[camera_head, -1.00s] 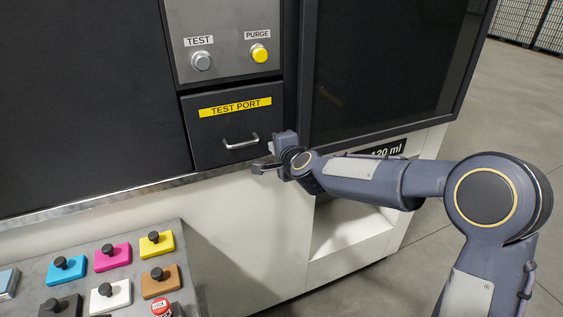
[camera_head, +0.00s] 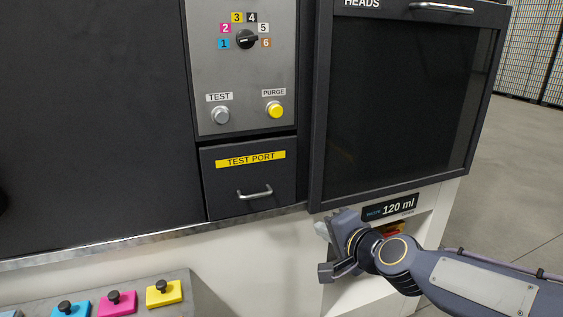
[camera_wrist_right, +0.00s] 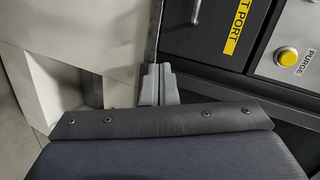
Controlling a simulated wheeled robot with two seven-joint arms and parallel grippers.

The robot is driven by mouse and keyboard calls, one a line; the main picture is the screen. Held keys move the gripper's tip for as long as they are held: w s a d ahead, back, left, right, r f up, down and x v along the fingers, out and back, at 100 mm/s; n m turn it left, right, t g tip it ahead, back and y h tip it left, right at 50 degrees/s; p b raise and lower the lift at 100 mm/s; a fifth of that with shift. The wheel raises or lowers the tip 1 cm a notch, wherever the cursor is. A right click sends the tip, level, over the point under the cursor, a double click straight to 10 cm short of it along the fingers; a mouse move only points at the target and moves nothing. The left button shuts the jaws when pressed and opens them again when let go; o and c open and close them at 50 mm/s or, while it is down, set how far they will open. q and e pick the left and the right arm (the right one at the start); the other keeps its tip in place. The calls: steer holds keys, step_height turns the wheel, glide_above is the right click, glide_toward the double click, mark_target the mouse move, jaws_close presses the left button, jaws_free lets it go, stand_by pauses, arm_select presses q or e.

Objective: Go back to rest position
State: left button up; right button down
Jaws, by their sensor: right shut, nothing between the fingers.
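My right gripper (camera_head: 322,250) is below and to the right of the test port drawer (camera_head: 247,178), in front of the machine's white lower panel. In the right wrist view its fingers (camera_wrist_right: 160,85) are together with nothing between them. The drawer is closed, and its metal handle (camera_head: 255,193) is clear of the gripper. My left gripper is not in view.
A machine panel (camera_head: 240,85) holds a dial, a silver test button (camera_head: 220,115) and a yellow purge button (camera_head: 275,110). A dark heads door (camera_head: 410,100) is at right. Coloured blocks (camera_head: 163,293) sit on a console at lower left. Open floor (camera_head: 520,170) lies to the right.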

steer(key=s+d+f+n+g, duration=0.2)
steer(key=s+d+f+n, duration=0.1)
steer(key=s, duration=0.6)
steer(key=s+d+f+n+g+h, duration=0.1)
steer(key=s+d+f+n+g, duration=0.1)
steer(key=s, duration=0.7)
steer(key=s+d+f+n+g+h, duration=0.1)
steer(key=s+d+f+n+g, duration=0.2)
steer(key=s+f, duration=0.3)
steer(key=s+d+n, duration=0.1)
steer(key=s, duration=0.2)
steer(key=shift+s+d+f, duration=0.25)
steer(key=shift+d+f, duration=0.05)
steer(key=shift+f, duration=0.05)
